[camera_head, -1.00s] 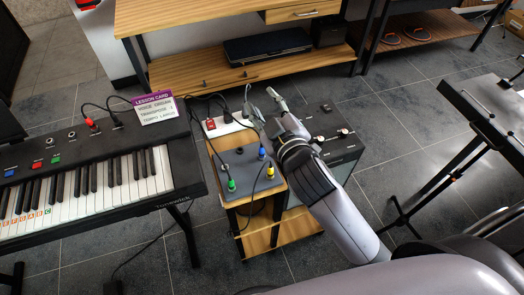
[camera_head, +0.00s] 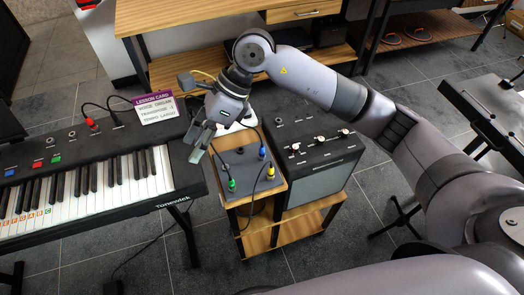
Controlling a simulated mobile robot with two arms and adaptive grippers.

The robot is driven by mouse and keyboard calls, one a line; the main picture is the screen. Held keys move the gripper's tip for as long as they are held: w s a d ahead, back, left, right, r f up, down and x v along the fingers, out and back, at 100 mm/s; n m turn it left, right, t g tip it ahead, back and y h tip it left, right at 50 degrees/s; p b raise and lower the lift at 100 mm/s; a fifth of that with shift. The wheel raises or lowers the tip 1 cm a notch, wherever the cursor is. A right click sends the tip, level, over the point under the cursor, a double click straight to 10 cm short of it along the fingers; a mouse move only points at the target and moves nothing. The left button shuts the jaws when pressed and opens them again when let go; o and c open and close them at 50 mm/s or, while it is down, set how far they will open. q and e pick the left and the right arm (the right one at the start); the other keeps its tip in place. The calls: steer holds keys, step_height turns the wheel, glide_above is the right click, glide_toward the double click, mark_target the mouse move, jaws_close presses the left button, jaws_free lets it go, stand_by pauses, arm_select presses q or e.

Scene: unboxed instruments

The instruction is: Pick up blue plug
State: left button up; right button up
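The blue plug (camera_head: 262,152) stands upright in the grey panel (camera_head: 240,164) on top of the small wooden stand, near the panel's right side. A green plug (camera_head: 231,184) and a yellow plug (camera_head: 270,172) stand in the same panel, with black cables. My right gripper (camera_head: 199,142) is above and to the left of the blue plug, over the gap between keyboard and stand, pointing down and left. Its fingers look apart and hold nothing; they are seen nearly side on. My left gripper is out of view.
A keyboard (camera_head: 87,184) with a lesson card (camera_head: 156,106) is at the left. A black amplifier (camera_head: 318,150) with several knobs stands right of the panel. A wooden bench (camera_head: 190,20) is behind. Open tiled floor lies in front.

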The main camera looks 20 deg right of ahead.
steer(key=w+d+t+h, duration=0.1)
steer(key=w+d+h, duration=0.25)
steer(key=d, duration=0.35)
steer(key=w+d+h, duration=0.2)
steer(key=d+h, duration=0.2)
steer(key=d, duration=0.3)
steer(key=p, duration=0.3)
glide_toward(262, 147)
steer(key=f, duration=0.6)
steer(key=shift+s+a+f, duration=0.1)
steer(key=shift+a, duration=0.15)
steer(key=shift+d+f+p, duration=0.1)
steer(key=shift+f+p, duration=0.25)
steer(key=shift+f, duration=0.2)
steer(key=f, duration=0.1)
steer(key=f+p, duration=0.1)
steer(key=f, duration=0.1)
steer(key=shift+d+f, duration=0.25)
steer(key=shift+f, duration=0.45)
steer(key=shift+c, duration=0.2)
jaws_close()
